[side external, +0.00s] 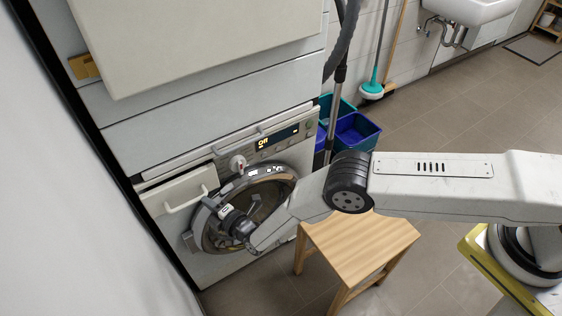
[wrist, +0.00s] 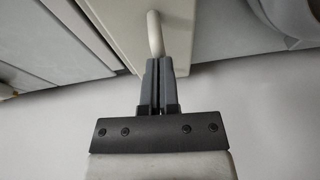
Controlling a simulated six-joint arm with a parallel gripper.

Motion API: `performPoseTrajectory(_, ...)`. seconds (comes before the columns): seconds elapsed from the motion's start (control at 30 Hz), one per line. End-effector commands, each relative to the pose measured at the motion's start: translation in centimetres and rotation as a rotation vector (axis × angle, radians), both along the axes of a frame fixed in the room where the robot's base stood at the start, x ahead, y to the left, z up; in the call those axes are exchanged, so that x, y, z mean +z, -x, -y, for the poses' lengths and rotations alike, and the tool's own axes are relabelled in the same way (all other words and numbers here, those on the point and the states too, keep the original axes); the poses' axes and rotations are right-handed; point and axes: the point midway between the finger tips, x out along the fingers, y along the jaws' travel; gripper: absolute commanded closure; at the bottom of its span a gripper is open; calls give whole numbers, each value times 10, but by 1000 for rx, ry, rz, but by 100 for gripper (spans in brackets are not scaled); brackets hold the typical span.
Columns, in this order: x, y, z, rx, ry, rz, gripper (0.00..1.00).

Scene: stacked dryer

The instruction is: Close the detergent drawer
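The detergent drawer (side external: 180,190) is a cream front at the upper left of the washing machine (side external: 220,265). It seems to stand out from the control panel. Its pale curved handle (side external: 170,207) sticks out from the front. In the wrist view the drawer front (wrist: 115,25) fills the upper left, and its handle (wrist: 154,32) curves down to my fingertips. My gripper (wrist: 161,60) has its dark fingers together, right at the handle. The gripper (side external: 210,205) also shows beside the handle's right end in the side view. Whether the handle lies between the tips or against them is unclear.
The round washer door (side external: 258,185) is just right of the drawer, behind my wrist. A wooden stool (side external: 360,245) stands in front, under my arm. A dryer (side external: 200,40) is stacked above. Blue bins (side external: 357,130) stand right of the machine, and a white wall (side external: 80,190) is at left.

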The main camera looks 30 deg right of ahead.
Motion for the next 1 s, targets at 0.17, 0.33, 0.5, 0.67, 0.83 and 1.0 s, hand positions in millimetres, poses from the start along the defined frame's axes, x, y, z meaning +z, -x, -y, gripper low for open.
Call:
performPoseTrajectory(0.17, 0, -18, 1, -2, 0, 2, 100)
performPoseTrajectory(0.33, 1, -28, 1, -2, 1, 2, 100)
performPoseTrajectory(0.5, 2, -31, 2, -2, 1, 0, 100)
performPoseTrajectory(0.67, 3, -32, 2, -4, 0, 2, 100)
performPoseTrajectory(0.83, 4, -32, 2, -6, -2, 3, 100)
performPoseTrajectory(1.0, 5, -27, -1, -4, -3, 4, 100)
